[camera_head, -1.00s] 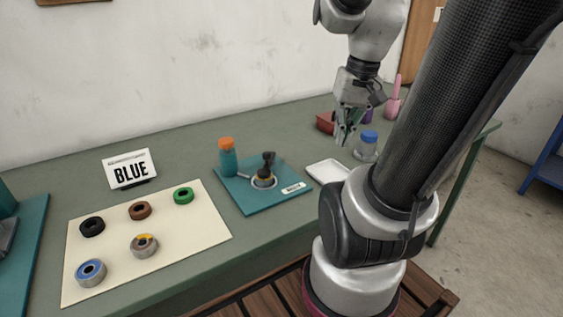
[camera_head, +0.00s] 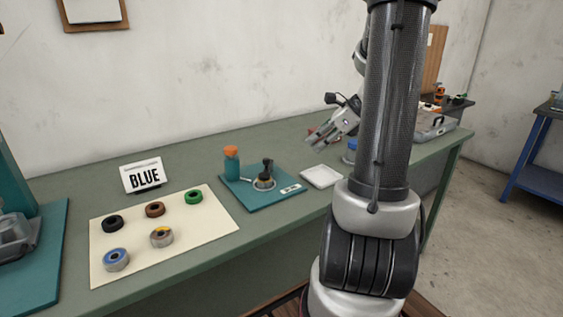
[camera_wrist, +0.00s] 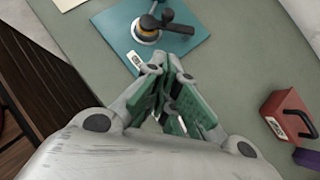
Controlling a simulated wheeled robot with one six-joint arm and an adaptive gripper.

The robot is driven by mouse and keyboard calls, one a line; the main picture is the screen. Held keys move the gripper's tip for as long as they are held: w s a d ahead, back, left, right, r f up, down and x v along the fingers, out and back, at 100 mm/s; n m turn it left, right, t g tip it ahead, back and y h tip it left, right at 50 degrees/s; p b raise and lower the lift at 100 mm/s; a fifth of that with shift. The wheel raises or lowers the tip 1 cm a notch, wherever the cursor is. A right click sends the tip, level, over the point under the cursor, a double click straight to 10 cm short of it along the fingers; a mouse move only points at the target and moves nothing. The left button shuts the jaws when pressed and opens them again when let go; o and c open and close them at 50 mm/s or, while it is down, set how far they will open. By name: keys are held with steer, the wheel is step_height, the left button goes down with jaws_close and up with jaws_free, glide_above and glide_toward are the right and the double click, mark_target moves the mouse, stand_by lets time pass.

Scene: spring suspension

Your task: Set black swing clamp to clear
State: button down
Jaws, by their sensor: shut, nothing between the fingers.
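The black swing clamp (camera_head: 267,167) stands on a teal plate (camera_head: 236,190) with a white label, over a round base with a pale ring. In the wrist view the clamp (camera_wrist: 178,27) shows from above at the top, its black arm reaching to the right. My gripper (camera_head: 313,141) is in the air to the right of the plate in the head view, apart from the clamp. In the wrist view my gripper (camera_wrist: 166,68) has its green-padded fingers shut and empty, pointing toward the plate's near edge. The clamp's exact setting is too small to tell.
An orange-capped teal bottle (camera_head: 231,163) stands by the clamp. A white tray (camera_head: 321,177) lies right of the plate. A cream mat (camera_head: 215,229) with several rings and a BLUE sign (camera_head: 143,176) are left. A red box (camera_wrist: 288,118) shows in the wrist view.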

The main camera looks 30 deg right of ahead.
glide_toward(269, 170)
steer(key=f, duration=0.1)
steer(key=s+d+f, duration=0.1)
steer(key=shift+f, duration=0.4)
steer(key=w+a, duration=0.2)
steer(key=shift+w+f, duration=0.25)
steer(key=shift+w, duration=0.05)
steer(key=shift+w+a, duration=0.25)
steer(key=shift+w, duration=0.1)
steer(key=shift+a, duration=0.1)
steer(key=shift+a+m, duration=0.2)
steer(key=shift+m, duration=0.2)
